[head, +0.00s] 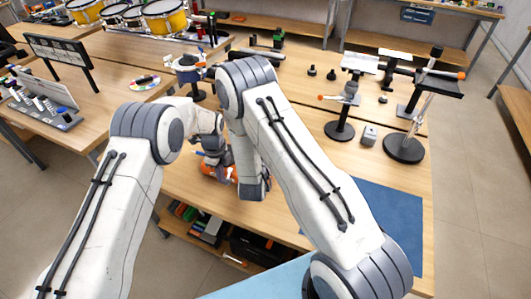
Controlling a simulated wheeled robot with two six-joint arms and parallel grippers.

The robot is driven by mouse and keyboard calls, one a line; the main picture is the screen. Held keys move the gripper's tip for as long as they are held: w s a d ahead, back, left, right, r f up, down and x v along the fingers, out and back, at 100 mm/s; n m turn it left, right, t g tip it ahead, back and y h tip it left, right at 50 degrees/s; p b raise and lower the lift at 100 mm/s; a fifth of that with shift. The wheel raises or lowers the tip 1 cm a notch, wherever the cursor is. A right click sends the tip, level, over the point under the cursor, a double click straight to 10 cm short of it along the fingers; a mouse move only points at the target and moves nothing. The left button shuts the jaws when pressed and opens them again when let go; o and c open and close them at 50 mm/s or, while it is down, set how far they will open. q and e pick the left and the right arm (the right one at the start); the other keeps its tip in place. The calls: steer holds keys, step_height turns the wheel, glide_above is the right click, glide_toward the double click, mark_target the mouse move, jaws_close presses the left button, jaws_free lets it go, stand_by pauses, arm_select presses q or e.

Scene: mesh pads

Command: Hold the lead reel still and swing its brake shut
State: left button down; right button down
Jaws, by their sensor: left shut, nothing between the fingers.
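An orange, rounded object (229,177), apparently the lead reel, sits on the wooden table near its front edge. My arms partly cover it, and I cannot make out its brake. My left gripper (214,160) points down at the reel's upper left side. It is shut with nothing between its fingers; whether it touches the reel I cannot tell. My right arm bends down just right of the reel, ending in a dark grey wrist part. Its gripper fingers are hidden.
A blue mat (385,220) covers the table's front right. The table between my right arm and the stands is mostly clear.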

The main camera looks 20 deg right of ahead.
arm_select(q)
steer(key=shift+s+d, duration=0.15)
steer(key=shift+d, duration=0.1)
arm_select(e)
steer(key=shift+s+f, duration=0.15)
steer(key=shift+f, duration=0.1)
arm_select(q)
steer(key=shift+d, duration=0.4)
steer(key=shift+w+a, duration=0.35)
steer(key=shift+a, duration=0.15)
steer(key=c, duration=1.1)
jaws_free()
step_height(320, 180, up, 12)
